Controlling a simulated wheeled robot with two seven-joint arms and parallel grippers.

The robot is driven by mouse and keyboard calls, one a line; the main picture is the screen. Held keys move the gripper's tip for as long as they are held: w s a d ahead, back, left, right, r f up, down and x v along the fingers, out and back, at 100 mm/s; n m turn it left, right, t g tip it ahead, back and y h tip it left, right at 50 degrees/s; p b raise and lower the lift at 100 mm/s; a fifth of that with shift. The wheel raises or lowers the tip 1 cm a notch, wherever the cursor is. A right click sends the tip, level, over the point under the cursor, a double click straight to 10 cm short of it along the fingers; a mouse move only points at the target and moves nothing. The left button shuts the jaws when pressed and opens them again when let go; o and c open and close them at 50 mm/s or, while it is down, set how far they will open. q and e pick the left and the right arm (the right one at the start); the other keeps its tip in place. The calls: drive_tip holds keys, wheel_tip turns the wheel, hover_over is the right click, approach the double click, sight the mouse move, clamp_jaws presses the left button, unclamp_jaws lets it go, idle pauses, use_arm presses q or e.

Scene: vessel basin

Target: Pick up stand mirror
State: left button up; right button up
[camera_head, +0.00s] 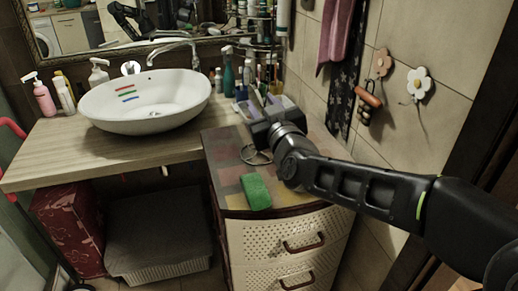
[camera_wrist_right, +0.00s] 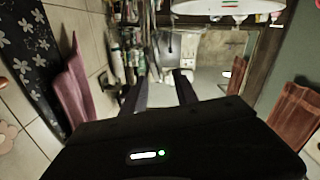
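A thin round metallic ring (camera_head: 257,153), which may be the stand mirror or its base, is on the patterned top of the drawer cabinet. It is just below my right gripper (camera_head: 257,100) and partly hidden by it, so I cannot be sure what it is. My right gripper reaches over the cabinet top, its fingers pointing toward the back. In the right wrist view its two fingers (camera_wrist_right: 158,92) stand apart, with a pale grey surface between or beyond them; I cannot tell whether they touch it. My left gripper is not in view.
A white basin (camera_head: 150,100) stands on the wooden counter (camera_head: 90,150) at left. A green sponge (camera_head: 256,191) lies at the front of the cabinet top (camera_head: 228,198). Bottles, including a green one (camera_head: 228,78), crowd the back.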

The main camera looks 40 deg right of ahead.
sight(254, 97)
drive_tip(key=shift+x, duration=0.95)
drive_tip(key=shift+w, duration=0.1)
drive_tip(key=p+x, duration=0.1)
drive_tip(key=x, duration=0.4)
drive_tip(key=shift+d, duration=0.1)
drive_tip(key=shift+r, duration=0.1)
drive_tip(key=shift+c, duration=0.2)
clamp_jaws()
idle(0.8)
